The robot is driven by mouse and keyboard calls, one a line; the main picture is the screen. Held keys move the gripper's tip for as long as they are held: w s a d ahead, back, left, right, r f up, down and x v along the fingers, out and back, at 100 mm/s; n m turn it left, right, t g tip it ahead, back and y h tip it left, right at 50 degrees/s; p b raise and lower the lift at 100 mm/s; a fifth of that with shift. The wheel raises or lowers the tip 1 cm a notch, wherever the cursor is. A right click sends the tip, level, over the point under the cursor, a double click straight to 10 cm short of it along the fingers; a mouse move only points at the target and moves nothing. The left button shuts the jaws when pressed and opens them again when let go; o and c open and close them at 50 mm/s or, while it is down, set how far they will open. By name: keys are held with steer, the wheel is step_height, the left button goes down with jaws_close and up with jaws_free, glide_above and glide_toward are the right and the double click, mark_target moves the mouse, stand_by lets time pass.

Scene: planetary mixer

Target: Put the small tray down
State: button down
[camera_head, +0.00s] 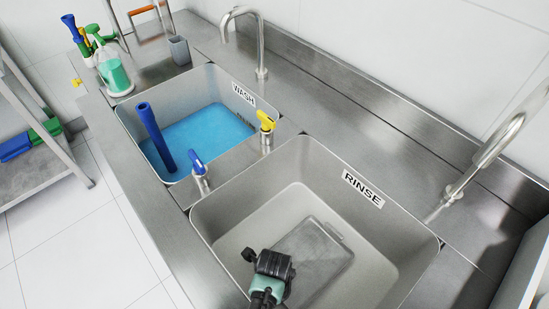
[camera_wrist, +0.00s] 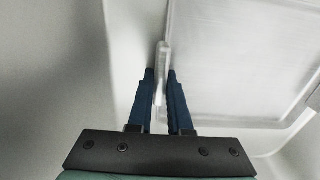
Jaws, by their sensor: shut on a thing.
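The small tray (camera_head: 312,259) is a grey metal rectangle inside the sink basin labelled RINSE, close to its floor. Whether it touches the floor is hard to tell. My gripper (camera_head: 268,268) reaches down into this basin at the tray's left edge. In the wrist view the tray (camera_wrist: 235,60) fills the right side, and my gripper's two blue fingers (camera_wrist: 161,88) are shut on its pale rim or handle. In the head view my wrist hides the fingertips and the tray's near left part.
The rinse basin's walls (camera_head: 225,205) surround my gripper closely. A tap (camera_head: 480,160) stands at the right. The wash basin (camera_head: 222,84) with blue water and a blue pipe (camera_head: 155,135) lies left. Blue (camera_head: 197,163) and yellow (camera_head: 266,122) valve handles stand between the basins.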

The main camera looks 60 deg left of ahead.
steer(key=shift+f, duration=0.15)
steer(key=c, duration=0.8)
jaws_free()
steer(key=shift+c, duration=0.2)
step_height(320, 180, up, 12)
steer(key=p, duration=0.2)
steer(key=shift+r+p, duration=0.2)
steer(key=shift+p, duration=0.1)
